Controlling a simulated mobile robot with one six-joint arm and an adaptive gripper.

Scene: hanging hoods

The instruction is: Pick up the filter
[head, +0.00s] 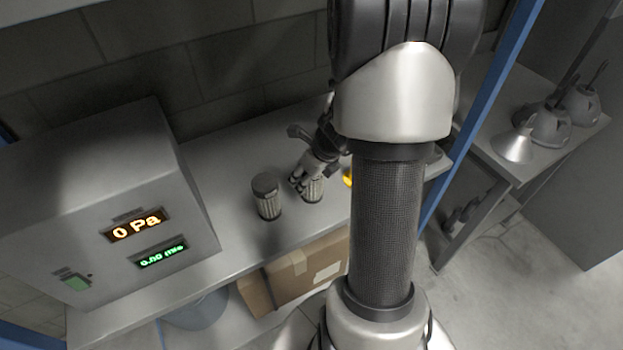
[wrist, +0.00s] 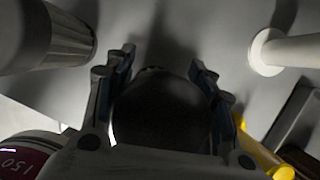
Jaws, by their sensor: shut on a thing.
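Two ribbed cylindrical filters with dark caps stand on the grey shelf (head: 226,222) in the head view. My gripper (head: 307,186) is at the right-hand filter (head: 313,191) and is shut on it. In the wrist view the dark round top of this filter (wrist: 160,112) sits between the two fingers of my gripper (wrist: 160,85). The other filter (head: 268,197) stands apart to the left, and it also shows at the upper left of the wrist view (wrist: 72,40). My arm hides part of the shelf. I cannot tell whether the held filter touches the shelf.
A grey control box (head: 110,200) reading 0 Pa stands on the left. A yellow object (head: 348,177) is just right of the held filter. Cardboard boxes (head: 305,272) sit below the shelf. Blue posts (head: 487,100) and a side bench with hoods (head: 518,143) are on the right.

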